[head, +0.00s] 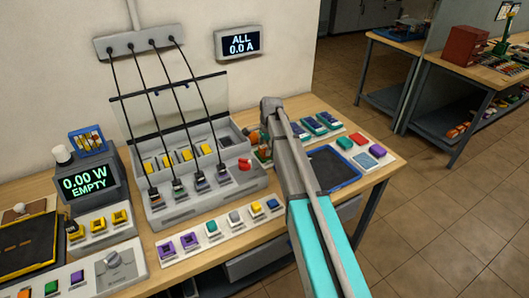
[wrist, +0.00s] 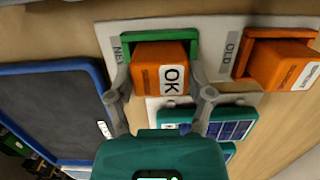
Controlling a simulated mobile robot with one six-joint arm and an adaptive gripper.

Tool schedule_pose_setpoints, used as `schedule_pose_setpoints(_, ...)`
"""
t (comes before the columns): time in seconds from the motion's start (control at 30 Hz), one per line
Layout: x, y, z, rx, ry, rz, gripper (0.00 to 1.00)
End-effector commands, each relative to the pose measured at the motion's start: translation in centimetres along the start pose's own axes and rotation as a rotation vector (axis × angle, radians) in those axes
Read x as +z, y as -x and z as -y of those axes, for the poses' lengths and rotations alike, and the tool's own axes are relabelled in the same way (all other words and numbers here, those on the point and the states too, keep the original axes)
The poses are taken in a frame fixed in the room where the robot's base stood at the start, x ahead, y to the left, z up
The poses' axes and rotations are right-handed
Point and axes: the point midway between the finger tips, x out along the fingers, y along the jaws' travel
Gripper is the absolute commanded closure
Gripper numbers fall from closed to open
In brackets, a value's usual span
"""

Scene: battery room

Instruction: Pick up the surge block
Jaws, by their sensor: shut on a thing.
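In the wrist view, an orange block (wrist: 150,78) with a white "OK" label, which I take for the surge block, is between the two fingers of my gripper (wrist: 160,84). The fingers are shut on its left and right sides. It sits at a green frame (wrist: 148,37) marked "NEW"; I cannot tell whether it is clear of the frame. In the head view my arm hides most of the gripper and the held block.
A blue-edged dark tray (wrist: 50,105) lies left of the blocks in the wrist view. Teal and blue modules (wrist: 228,125) lie close below. In the head view, a grey charging rack (head: 205,195) stands left of my arm, with cables above it.

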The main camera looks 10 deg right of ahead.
Motion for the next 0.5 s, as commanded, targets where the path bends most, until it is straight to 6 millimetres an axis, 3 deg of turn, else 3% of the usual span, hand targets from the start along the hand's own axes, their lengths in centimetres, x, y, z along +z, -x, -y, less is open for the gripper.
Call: schedule_pose_setpoints(0.5, 0.2, 1.4, 0.0, 0.0, 0.0, 0.0, 0.9)
